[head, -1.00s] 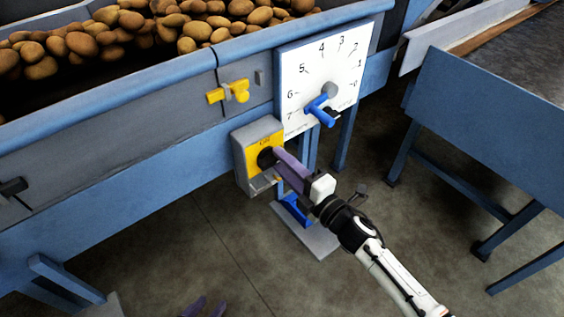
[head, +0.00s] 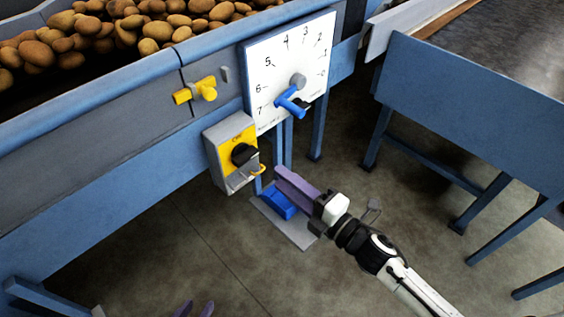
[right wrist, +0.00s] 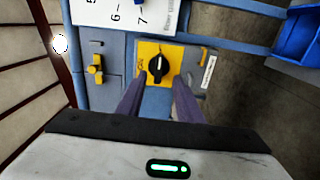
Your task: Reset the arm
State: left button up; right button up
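My right gripper (head: 282,178) is open and empty in the head view, below and to the right of the yellow-faced switch box. Its black rotary knob (head: 243,154) is clear of the fingers. In the right wrist view the two purple fingers are spread apart, with the right gripper's gap (right wrist: 158,90) below the knob (right wrist: 158,68), which stands ahead of it.
A white dial plate (head: 290,65) with a blue handle (head: 291,101) stands above the switch box. A yellow latch (head: 196,91) is to its left. Potatoes (head: 150,30) fill the blue hopper. A blue pedal (head: 277,202) is on the floor near my right gripper. A blue table (head: 470,110) stands right.

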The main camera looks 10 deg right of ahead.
jog(key=s+d+f+m+g+h, duration=0.3)
jog(key=s+d+f+m+h, duration=0.1)
jog(key=s+f+m, duration=0.4)
jog(key=s+d+f+m+g+h, duration=0.3)
jog(key=s+f+m, duration=0.5)
jog(key=s+m, duration=0.4)
jog(key=d+m+h, duration=0.1)
jog(key=m, duration=0.1)
jog(key=shift+s+m, duration=0.2)
jog(key=shift+m, duration=0.2)
jog(key=shift+d+f, duration=0.1)
